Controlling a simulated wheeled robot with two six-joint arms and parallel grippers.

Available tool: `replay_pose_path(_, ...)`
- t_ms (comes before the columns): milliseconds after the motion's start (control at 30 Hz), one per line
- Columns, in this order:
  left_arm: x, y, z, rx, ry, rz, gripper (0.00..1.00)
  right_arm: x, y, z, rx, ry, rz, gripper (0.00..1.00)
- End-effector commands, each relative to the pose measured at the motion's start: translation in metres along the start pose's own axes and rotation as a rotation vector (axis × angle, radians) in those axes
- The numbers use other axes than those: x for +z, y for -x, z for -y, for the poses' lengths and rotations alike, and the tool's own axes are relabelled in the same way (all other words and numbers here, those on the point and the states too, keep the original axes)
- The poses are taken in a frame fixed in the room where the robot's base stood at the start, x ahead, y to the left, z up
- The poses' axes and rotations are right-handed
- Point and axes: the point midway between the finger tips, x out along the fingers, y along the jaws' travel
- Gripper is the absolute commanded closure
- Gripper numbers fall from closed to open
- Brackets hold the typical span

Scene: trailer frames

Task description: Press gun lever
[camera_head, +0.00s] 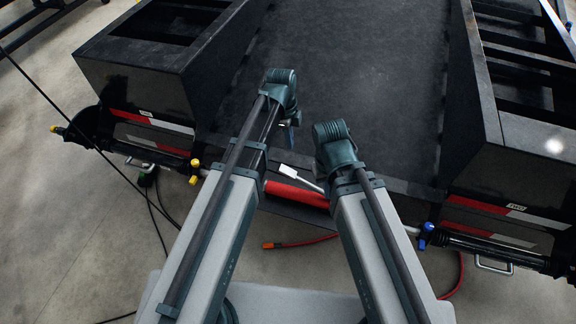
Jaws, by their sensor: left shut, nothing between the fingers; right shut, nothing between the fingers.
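A red cylinder (297,193), seemingly the gun's body, lies at the near edge of the dark trailer bed, between my two arms. A pale lever-like piece (298,177) with a flat end lies just above it, slanting down to the right; its right end is hidden by my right arm. My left gripper (291,123) is shut and empty, above and apart from the pale piece. My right gripper (340,160) is to the right of the pale piece, shut and empty. Its fingers are mostly hidden by its wrist, so contact with the gun cannot be told.
The trailer bed (345,60) is bare beyond my grippers. Black frame boxes (140,80) rise at left and right (530,140). A yellow fitting (194,166), a blue fitting (427,232) and a red hose with an orange end (270,245) are near the front edge.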

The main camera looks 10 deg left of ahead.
Motion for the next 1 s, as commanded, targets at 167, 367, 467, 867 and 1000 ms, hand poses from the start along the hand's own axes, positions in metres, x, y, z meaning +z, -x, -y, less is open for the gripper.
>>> replay_pose_path(167, 0.001, 0.0, 0.003, -0.002, -0.029, -0.004, 1.0, 0.0, 0.0, 0.0, 0.0, 0.0, 0.0, 1.0)
replay_pose_path(367, 0.001, 0.0, 0.003, -0.002, -0.028, -0.004, 1.0, 0.0, 0.0, 0.0, 0.0, 0.0, 0.0, 1.0)
replay_pose_path(467, 0.001, -0.001, 0.003, -0.002, -0.028, -0.004, 1.0, 0.0, -0.001, 0.0, 0.0, 0.0, 0.0, 1.0)
replay_pose_path(867, 0.001, -0.029, 0.003, -0.002, -0.027, -0.003, 1.0, -0.002, -0.029, 0.003, 0.0, 0.0, 0.0, 1.0)
replay_pose_path(1000, 0.001, -0.048, 0.003, -0.002, -0.028, -0.003, 1.0, -0.003, -0.048, 0.005, 0.0, 0.0, 0.0, 1.0)
